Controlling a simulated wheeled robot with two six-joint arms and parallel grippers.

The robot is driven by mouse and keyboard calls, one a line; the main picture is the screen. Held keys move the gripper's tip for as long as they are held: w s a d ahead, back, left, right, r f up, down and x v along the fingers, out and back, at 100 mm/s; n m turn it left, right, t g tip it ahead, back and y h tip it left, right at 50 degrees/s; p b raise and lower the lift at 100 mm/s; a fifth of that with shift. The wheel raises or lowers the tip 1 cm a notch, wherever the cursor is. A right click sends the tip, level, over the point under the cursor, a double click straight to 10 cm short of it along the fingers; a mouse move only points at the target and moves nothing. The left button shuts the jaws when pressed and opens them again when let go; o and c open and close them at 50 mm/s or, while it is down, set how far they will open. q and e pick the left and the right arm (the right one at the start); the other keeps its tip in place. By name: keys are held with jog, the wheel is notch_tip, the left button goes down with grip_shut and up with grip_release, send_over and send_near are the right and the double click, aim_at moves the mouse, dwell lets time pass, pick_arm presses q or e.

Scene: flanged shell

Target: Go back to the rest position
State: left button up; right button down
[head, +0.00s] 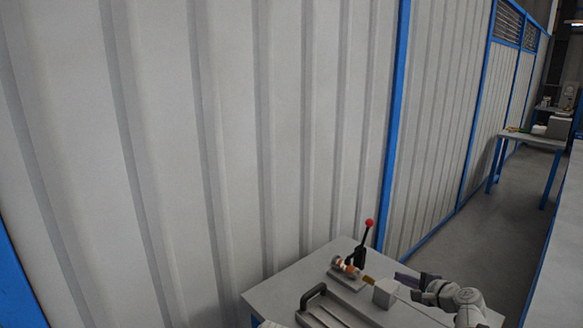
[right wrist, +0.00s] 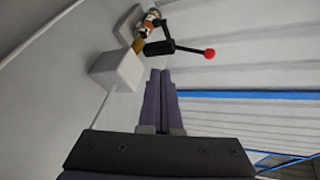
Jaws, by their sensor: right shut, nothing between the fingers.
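My right gripper (head: 408,279) is over the right part of a light grey table (head: 275,296) at the bottom of the head view. In the right wrist view its two dark fingers (right wrist: 161,75) lie together, shut and empty. A flanged part in orange and white (head: 346,267) sits on a pale plate at the back of the table, left of my gripper. It also shows at the top of the right wrist view (right wrist: 150,24). A pale block (head: 384,293) stands beside it, apart from my fingers. My left gripper is not in view.
A black lever with a red knob (head: 369,223) stands upright at the table's back. A dark-handled tray or case (head: 315,298) lies at the front. A corrugated wall with blue posts (head: 394,130) runs behind. Another table (head: 535,140) stands far right, with clear floor before it.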

jog(key=s+a+f+n+g+p, duration=0.2)
jog(key=s+a+n+g+p, duration=0.25)
jog(key=a, duration=0.55)
jog(key=s+a+f+n+g+p, duration=0.15)
jog(key=s+a+n+g, duration=0.4)
jog(key=a, duration=0.55)
jog(key=s+a+n+g+h+p, duration=0.3)
jog(key=s+n, duration=0.8)
jog(key=s, duration=0.5)
jog(key=a+h+p, duration=0.1)
jog(key=a+h, duration=0.1)
jog(key=h, duration=0.1)
jog(key=shift+r+h, duration=0.15)
jog(key=shift+h, duration=0.25)
